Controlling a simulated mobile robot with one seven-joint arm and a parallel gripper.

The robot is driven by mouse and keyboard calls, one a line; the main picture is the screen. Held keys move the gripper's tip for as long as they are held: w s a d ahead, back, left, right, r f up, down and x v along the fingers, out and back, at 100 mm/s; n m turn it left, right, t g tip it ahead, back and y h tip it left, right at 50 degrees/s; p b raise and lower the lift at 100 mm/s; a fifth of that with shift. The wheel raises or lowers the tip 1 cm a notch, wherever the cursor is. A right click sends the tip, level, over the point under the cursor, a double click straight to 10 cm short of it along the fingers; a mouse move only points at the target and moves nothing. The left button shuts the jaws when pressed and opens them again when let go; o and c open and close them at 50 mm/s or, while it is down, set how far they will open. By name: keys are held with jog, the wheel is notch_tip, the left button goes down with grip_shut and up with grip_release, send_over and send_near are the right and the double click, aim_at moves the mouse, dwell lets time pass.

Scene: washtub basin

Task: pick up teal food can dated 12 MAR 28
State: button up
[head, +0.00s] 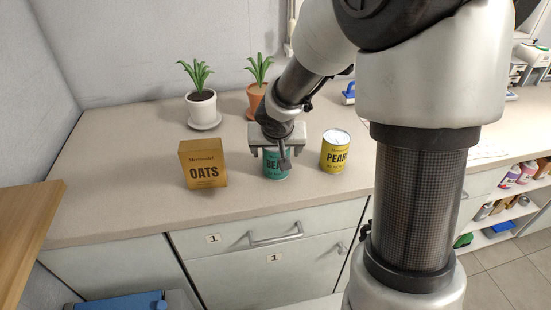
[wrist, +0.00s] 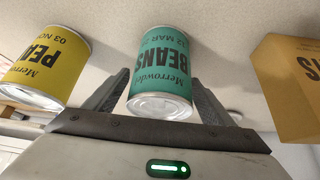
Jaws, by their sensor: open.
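The teal beans can (head: 277,167) stands upright on the counter, partly hidden by my gripper in the head view. In the wrist view the teal can (wrist: 162,75) appears upside down, with "BEANS" and a date starting "12 MAR" on its label; the rest of the date is hard to read. My gripper (head: 277,152) is open above and around the can. In the wrist view its fingers (wrist: 158,95) lie on either side of the can, with small gaps showing. The can still rests on the counter.
A brown oats box (head: 203,164) stands to the left. A white-potted plant (head: 201,105) and a terracotta-potted plant (head: 257,98) stand behind. The counter front (head: 225,211) is clear.

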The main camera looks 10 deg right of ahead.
jog(key=shift+r, duration=0.1)
jog(key=c, duration=1.5)
